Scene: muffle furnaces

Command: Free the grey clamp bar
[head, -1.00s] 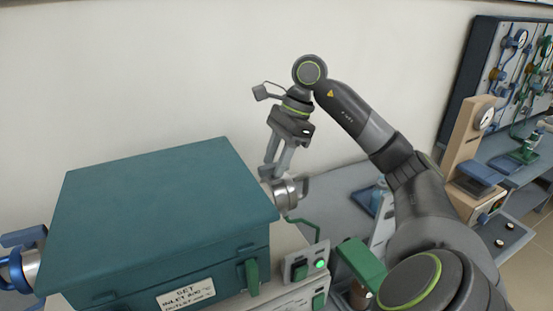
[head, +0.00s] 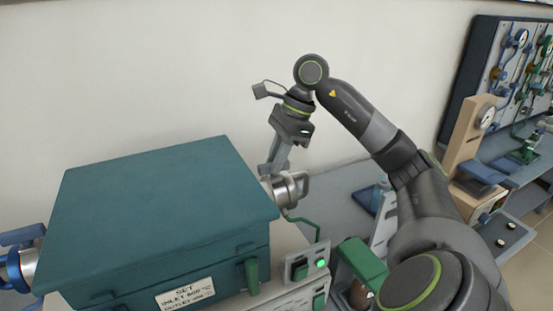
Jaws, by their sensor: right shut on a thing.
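A teal box furnace (head: 160,205) stands at the left. On its right side is a shiny metal pipe fitting (head: 286,190) with a grey clamp around it. A grey piece of this clamp (head: 304,186) sticks out to the right. My right gripper (head: 268,172) reaches down to the fitting from above. Its fingers are close together and shut on the grey clamp bar, whose gripped part is mostly hidden by the fingers and furnace edge. My left gripper is out of view.
A blue clamp (head: 22,238) sits on the left-side fitting. A green block (head: 361,262) lies near my right arm. The wall side above the furnace is clear.

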